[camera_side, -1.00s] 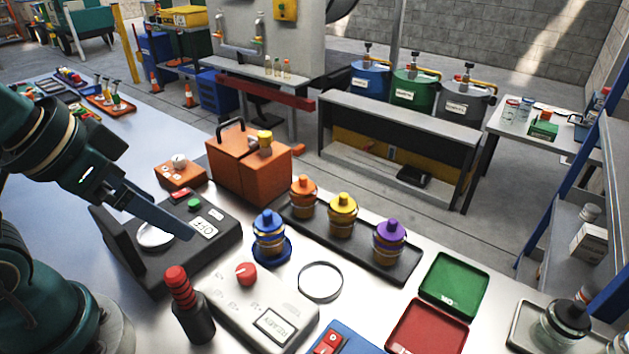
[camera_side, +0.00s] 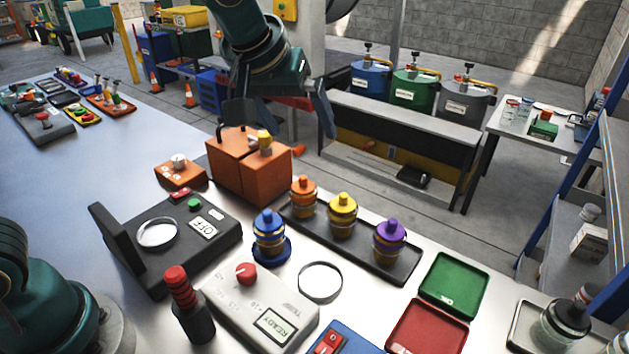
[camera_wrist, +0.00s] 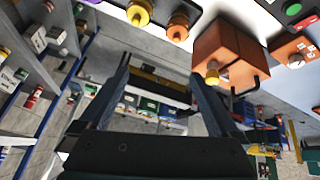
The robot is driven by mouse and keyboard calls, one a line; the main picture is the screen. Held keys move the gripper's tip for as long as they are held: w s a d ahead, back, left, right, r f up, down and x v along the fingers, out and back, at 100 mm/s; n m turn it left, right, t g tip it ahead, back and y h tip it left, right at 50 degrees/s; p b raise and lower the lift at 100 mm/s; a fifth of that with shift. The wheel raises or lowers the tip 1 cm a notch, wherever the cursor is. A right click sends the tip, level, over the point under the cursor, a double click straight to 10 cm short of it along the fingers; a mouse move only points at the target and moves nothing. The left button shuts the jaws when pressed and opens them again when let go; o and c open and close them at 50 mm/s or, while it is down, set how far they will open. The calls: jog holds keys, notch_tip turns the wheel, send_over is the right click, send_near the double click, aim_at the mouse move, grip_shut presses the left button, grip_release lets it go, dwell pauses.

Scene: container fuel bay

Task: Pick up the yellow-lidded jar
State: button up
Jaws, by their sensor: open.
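The yellow-lidded jar (camera_side: 342,215) stands upright in a dark tray (camera_side: 401,266), between the orange-lidded jar (camera_side: 303,196) and the purple-lidded jar (camera_side: 389,241). In the wrist view the yellow lid (camera_wrist: 139,13) shows at the top edge, with the orange-lidded jar (camera_wrist: 178,26) to its right. My gripper (camera_side: 284,122) is raised above and behind the orange box, up and left of the yellow-lidded jar in the side view. Its two fingers are apart with nothing between them, and it is clear of the jar. In the wrist view the fingers (camera_wrist: 159,80) point toward the background.
An orange box (camera_side: 248,168) with a handle and a yellow-topped knob stands left of the tray. A blue-lidded jar (camera_side: 268,236) sits on a blue round base nearby. A black device (camera_side: 170,245), a grey READY device (camera_side: 262,305) and a green-red case (camera_side: 432,312) surround clear bench patches.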

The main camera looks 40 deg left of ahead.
send_over(342, 202)
jog(key=s+a, duration=0.1)
jog(key=a, duration=0.2)
notch_tip(342, 202, down, 5)
jog(key=d+f, duration=0.1)
jog(key=f, duration=0.1)
jog(key=d+f+m+g, duration=0.1)
jog(key=f, duration=0.1)
jog(key=d+f+g, duration=0.1)
jog(key=f, duration=0.1)
jog(key=shift+s+d+f, duration=0.1)
jog(key=shift+x, duration=2.4)
grip_shut()
